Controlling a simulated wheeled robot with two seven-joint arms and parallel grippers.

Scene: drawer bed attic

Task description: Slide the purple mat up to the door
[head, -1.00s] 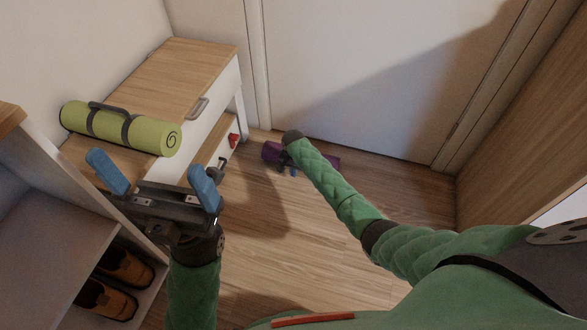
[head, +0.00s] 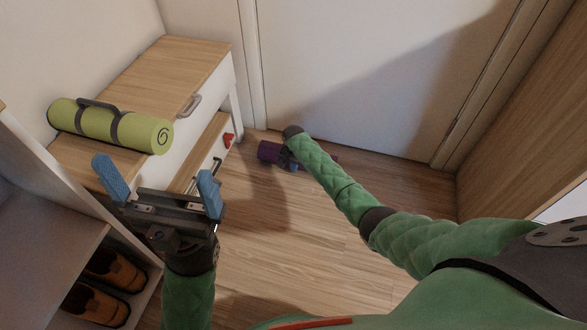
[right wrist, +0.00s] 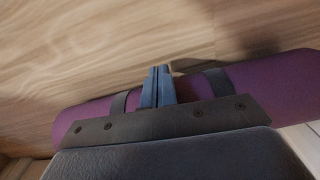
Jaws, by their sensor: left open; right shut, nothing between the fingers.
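The purple mat (head: 269,151) is a roll lying on the floor close to the white door (head: 360,75) in the head view. My right forearm hides part of it. It also shows in the right wrist view (right wrist: 275,88), with dark straps around it. My right gripper (head: 292,164) is down at the mat, mostly hidden by its wrist in the head view. In the right wrist view its blue fingers (right wrist: 158,73) are shut with nothing between them, crossing in front of the mat's middle. I cannot tell whether they touch it. My left gripper (head: 156,178) is open and empty, raised at the left.
A green rolled mat (head: 105,124) lies on the wooden-topped drawer unit (head: 165,80) at the left. A shoe rack (head: 60,240) with brown shoes stands at the lower left. A wooden panel (head: 530,130) closes off the right. The floor (head: 290,250) between is clear.

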